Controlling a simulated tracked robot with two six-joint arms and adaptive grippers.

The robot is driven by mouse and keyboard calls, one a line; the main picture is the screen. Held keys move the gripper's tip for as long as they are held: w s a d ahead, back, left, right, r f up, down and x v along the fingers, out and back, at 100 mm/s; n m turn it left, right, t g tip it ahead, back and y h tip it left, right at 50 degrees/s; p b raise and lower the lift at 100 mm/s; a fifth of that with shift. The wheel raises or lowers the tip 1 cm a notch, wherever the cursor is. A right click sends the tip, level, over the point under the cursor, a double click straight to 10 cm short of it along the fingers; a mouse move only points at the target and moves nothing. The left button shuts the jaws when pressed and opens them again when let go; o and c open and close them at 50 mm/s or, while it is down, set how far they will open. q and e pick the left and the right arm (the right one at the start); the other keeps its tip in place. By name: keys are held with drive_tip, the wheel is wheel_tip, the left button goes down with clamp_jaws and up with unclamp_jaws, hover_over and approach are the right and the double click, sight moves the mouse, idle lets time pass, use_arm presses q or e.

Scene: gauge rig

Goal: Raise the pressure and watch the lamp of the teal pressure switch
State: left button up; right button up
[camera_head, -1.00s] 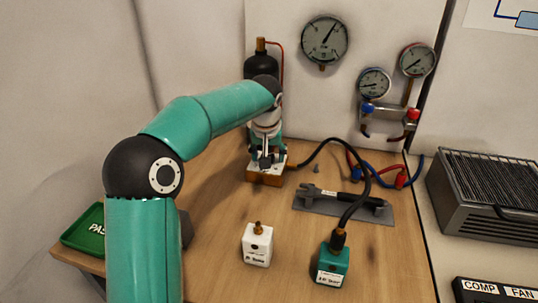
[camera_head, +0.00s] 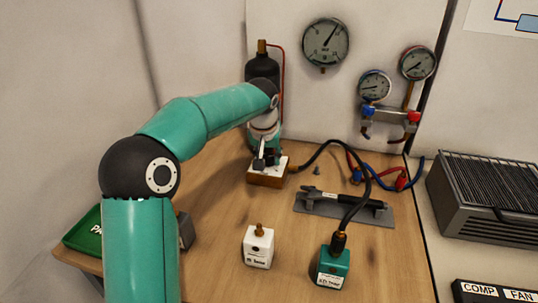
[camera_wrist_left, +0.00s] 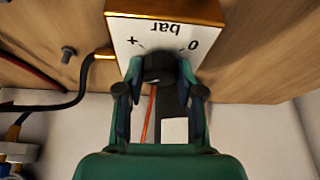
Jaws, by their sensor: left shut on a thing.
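The teal pressure switch (camera_head: 333,268) stands upright at the front right of the bench, with a black hose (camera_head: 362,190) joined to its brass top. Its label is too small to read, and I cannot make out a lit lamp. My left gripper (camera_head: 264,160) is shut on the box's dark knob (camera_wrist_left: 159,67). The large round gauge (camera_head: 326,42) on the back panel has its needle pointing up and right.
A white block with a brass fitting (camera_head: 258,246) stands left of the teal switch. A grey holder (camera_head: 320,206) with a black tool lies behind it. A green tray (camera_head: 82,236) is at the left. Two smaller gauges and a manifold (camera_head: 390,116) hang at the right.

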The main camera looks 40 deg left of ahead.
use_arm(q)
drive_tip(key=m+h+p, duration=0.1)
drive_tip(key=m+p, duration=0.1)
drive_tip(key=m, duration=0.1)
drive_tip(key=shift+r+m+t, duration=0.15)
drive_tip(key=shift+m+t, duration=0.15)
drive_tip(key=shift+m, duration=0.1)
drive_tip(key=shift+a+m+h+p, duration=0.15)
drive_tip(key=shift+m+h+p, duration=0.55)
drive_tip(key=shift+m+p, duration=0.5)
drive_tip(key=shift+m, duration=0.3)
drive_tip(key=o, duration=1.1)
drive_tip(key=shift+o, duration=0.2)
drive_tip(key=v, duration=1.1)
drive_tip(key=shift+s+r, duration=0.25)
drive_tip(key=shift+s, duration=0.05)
drive_tip(key=shift+f, duration=0.1)
